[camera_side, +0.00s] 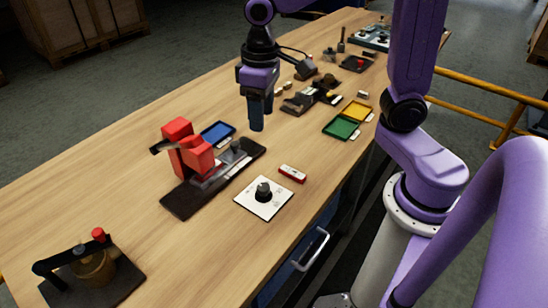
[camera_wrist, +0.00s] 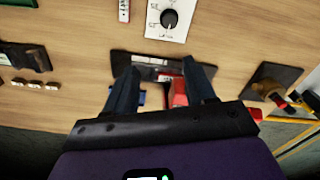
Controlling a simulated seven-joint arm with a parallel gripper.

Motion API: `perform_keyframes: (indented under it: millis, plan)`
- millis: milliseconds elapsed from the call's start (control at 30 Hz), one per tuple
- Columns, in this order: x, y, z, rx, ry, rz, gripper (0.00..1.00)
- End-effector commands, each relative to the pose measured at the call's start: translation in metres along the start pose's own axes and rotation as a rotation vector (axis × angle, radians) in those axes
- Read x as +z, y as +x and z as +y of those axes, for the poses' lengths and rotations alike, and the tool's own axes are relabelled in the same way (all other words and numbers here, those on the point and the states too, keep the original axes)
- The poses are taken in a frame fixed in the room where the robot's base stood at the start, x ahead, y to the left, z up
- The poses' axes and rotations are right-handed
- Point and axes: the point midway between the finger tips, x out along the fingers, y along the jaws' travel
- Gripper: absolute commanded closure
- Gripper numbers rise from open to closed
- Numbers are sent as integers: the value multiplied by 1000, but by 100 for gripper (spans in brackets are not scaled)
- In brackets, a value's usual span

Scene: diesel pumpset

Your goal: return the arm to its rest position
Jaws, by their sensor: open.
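My gripper (camera_side: 257,118) hangs over the middle of the wooden bench, pointing down, above the area behind the blue tray. Its dark fingers are apart with nothing between them in the side view. In the wrist view the gripper (camera_wrist: 163,80) also shows two spread fingers. Behind them lies the black-based fixture with a red body (camera_wrist: 179,93), which appears lower down on the bench. My arm is raised and bent over the bench from the right.
On the bench (camera_side: 110,185) stand the red fixture (camera_side: 190,150), a blue tray (camera_side: 217,132), a white dial plate (camera_side: 263,210), a red-and-white block (camera_side: 292,173), green (camera_side: 341,128) and yellow (camera_side: 357,111) trays, and a lever device (camera_side: 93,268). A yellow rail (camera_side: 490,88) runs behind.

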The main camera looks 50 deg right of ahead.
Motion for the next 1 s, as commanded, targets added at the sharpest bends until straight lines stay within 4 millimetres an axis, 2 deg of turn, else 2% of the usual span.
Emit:
perform_keyframes:
  millis: [33, 200, 400, 600, 800, 1000]
  plan:
    - [16, 1, -6, -1, -61, 2, 45]
    - [65, 7, -20, -5, -262, 6, 45]
    - [124, 17, -27, -9, -494, 10, 45]
    - [168, 27, -26, -12, -674, 14, 45]
    - [184, 31, -24, -14, -746, 15, 45]
    - [185, 31, -24, -14, -750, 14, 45]
